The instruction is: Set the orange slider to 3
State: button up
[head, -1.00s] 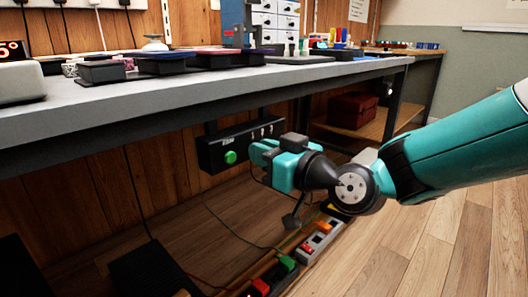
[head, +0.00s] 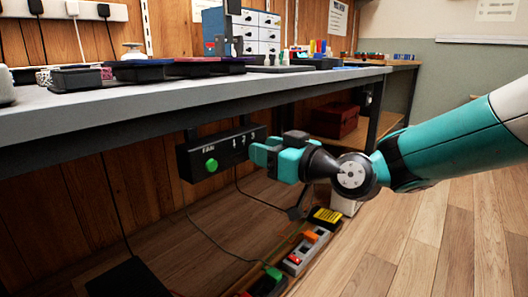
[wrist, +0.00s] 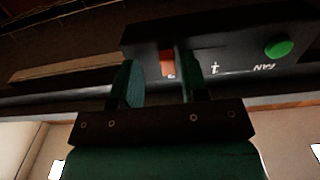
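A black control box (head: 195,165) hangs under the bench's front edge. It has a round green knob (head: 211,165), white FAN lettering and white number marks. In the wrist view the box (wrist: 230,45) appears turned over, with the green knob (wrist: 279,47) at the right. The orange slider (wrist: 167,62) shows on its face in the wrist view; in the head view it is hidden behind my gripper (head: 262,154). My gripper (wrist: 153,66) is open at the box's right end. The slider appears between the fingertips, nearer the right finger; I cannot tell whether they touch.
The grey bench top (head: 150,103) is close above my gripper. Below, on the floor, are switch units with green, red and orange parts (head: 303,250) and trailing cables. A red toolbox (head: 335,120) stands on a lower shelf behind. Wood floor at the right is clear.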

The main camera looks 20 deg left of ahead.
jog(key=shift+s+a, duration=0.1)
jog(key=shift+s, duration=0.05)
jog(key=p+v, duration=0.1)
jog(key=v, duration=1.6)
jog(key=shift+d, duration=0.25)
jog(key=s+r+n+g+h+p, duration=0.1)
jog(key=s+r+g+h+p, duration=0.1)
jog(key=s+r+g+p, duration=0.25)
jog(key=s+d+r+m+g+h+p, duration=0.1)
jog(key=s+d+r+m+h+p, duration=0.2)
jog(key=s+d+m+h+p, duration=0.25)
jog(key=s+d+r+m+g+h+p, duration=0.1)
jog(key=s+d+r+m+h+p, duration=0.1)
jog(key=s+d+r+h+p, duration=0.45)
notch_tip(320, 180, up, 34)
jog(key=s+d+y+p, duration=0.1)
jog(key=s+d+p, duration=0.1)
jog(key=p, duration=3.5)
jog(key=shift+s+y, duration=0.2)
jog(key=shift+y, duration=0.1)
jog(key=shift+d+g, duration=0.1)
jog(key=shift+g, duration=0.15)
